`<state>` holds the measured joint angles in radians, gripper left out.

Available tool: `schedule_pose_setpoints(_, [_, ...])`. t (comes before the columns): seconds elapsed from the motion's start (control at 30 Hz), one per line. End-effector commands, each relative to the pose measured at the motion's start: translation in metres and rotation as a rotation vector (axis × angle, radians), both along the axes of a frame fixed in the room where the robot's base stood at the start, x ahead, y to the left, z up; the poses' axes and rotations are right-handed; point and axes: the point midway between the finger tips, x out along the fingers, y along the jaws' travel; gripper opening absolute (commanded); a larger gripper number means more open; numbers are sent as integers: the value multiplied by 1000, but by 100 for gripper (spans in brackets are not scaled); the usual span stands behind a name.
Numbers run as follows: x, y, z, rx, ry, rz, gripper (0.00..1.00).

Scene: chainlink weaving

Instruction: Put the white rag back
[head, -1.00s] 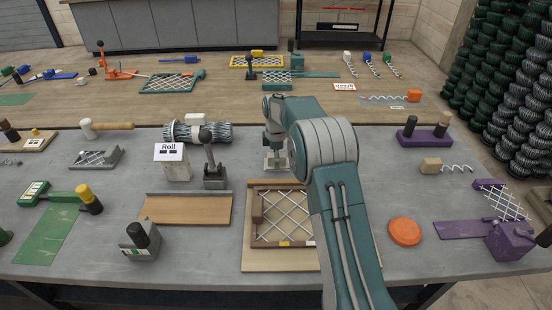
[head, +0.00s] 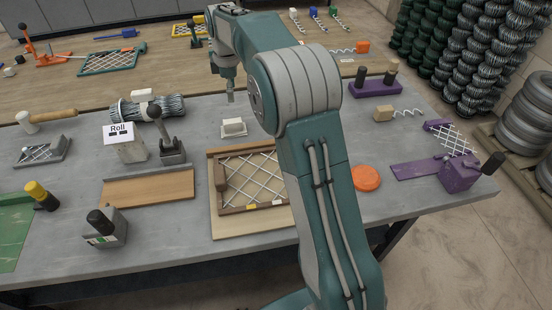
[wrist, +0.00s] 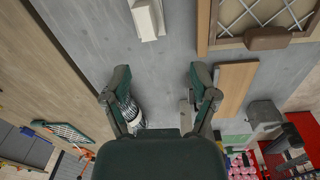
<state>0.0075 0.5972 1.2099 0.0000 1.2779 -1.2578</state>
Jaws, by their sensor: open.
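A small white block-like piece (head: 232,127), which may be the white rag, rests on the grey tabletop behind the framed mesh board. It also shows at the top of the wrist view (wrist: 148,18). Another small white piece (head: 142,97) lies on top of the dark wire roll; I cannot tell for sure which is the rag. My gripper (head: 231,98) points down above the first white piece, apart from it. In the wrist view my gripper (wrist: 160,85) has its two fingers spread with nothing between them.
The framed mesh board (head: 252,180) lies in front, with a wooden plate (head: 148,187) to its left. A lever stand (head: 172,150) and the "Roll" sign block (head: 128,148) stand left of my gripper. An orange disc (head: 366,178) and purple tools (head: 460,176) are on the right.

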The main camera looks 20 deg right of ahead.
Motion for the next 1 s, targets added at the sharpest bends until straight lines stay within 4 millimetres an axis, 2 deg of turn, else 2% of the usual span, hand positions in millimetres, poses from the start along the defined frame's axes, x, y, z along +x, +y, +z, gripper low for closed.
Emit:
schedule_pose_setpoints(0.03, [-11, 0, 13, 2, -15, -35, 76])
schedule_pose_setpoints(0.2, [-43, 1, 43, 14, -60, -163, 76])
schedule_pose_setpoints(0.5, [-110, 2, 83, 48, -137, -388, 76])
schedule_pose_setpoints(0.8, [-181, 3, 104, 101, -211, -609, 76])
schedule_pose_setpoints(1.0, [-231, 4, 107, 144, -257, -754, 76])
